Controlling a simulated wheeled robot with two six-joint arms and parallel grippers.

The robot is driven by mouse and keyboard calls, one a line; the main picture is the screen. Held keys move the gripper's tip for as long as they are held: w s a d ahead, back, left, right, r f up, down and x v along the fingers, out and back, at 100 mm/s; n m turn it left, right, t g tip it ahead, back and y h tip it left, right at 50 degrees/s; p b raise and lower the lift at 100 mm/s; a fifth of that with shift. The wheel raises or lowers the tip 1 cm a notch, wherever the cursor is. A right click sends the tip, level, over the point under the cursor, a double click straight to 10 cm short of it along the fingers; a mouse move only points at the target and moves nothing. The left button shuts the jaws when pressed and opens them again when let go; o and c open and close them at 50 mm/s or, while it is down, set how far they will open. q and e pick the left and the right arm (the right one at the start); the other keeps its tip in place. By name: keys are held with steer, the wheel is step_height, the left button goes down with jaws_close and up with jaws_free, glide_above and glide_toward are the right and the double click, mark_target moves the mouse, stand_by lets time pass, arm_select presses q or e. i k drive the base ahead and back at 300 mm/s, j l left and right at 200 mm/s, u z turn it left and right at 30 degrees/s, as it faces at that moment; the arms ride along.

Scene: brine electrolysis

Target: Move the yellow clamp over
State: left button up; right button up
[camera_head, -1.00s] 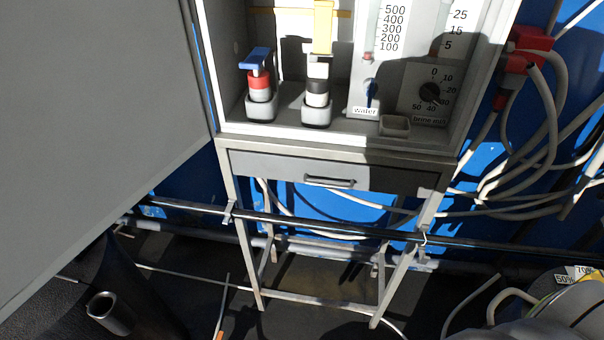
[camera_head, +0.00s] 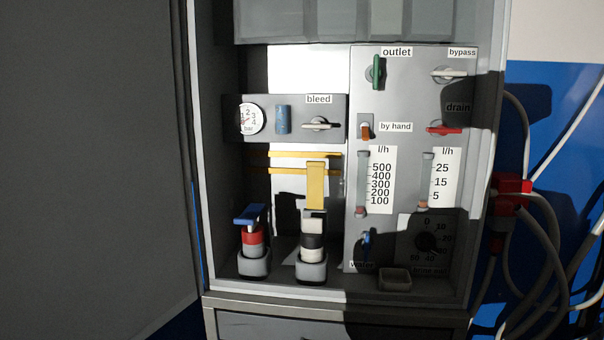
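A yellow upright piece (camera_head: 316,186), which looks like the yellow clamp, stands above the right-hand holder in the open cabinet. Under it is a black and white plug-like body (camera_head: 312,239) in a grey socket (camera_head: 311,269). Two thin yellow horizontal bars (camera_head: 290,154) run behind it. To its left, a blue handle (camera_head: 249,213) sits on a red and grey body (camera_head: 253,242) in another grey socket (camera_head: 254,265). Whether the yellow piece touches the bars is unclear. Neither of my grippers is in view.
Nearby are a gauge (camera_head: 250,118), bleed valve (camera_head: 320,125), green outlet handle (camera_head: 376,71), red drain handle (camera_head: 444,129), flow tubes (camera_head: 361,183), brine dial (camera_head: 429,242) and small grey cup (camera_head: 396,279). The open door (camera_head: 95,150) fills the left; hoses (camera_head: 540,250) hang right.

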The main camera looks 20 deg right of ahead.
mark_target(315, 170)
steer(key=i+j+z, duration=0.1)
steer(key=z, duration=0.35)
steer(key=i+j+z, duration=0.1)
steer(key=j+z, duration=0.2)
steer(key=z, duration=0.15)
steer(key=i+u, duration=0.1)
steer(key=u, duration=0.15)
steer(key=i+u, duration=0.25)
steer(key=k, duration=0.15)
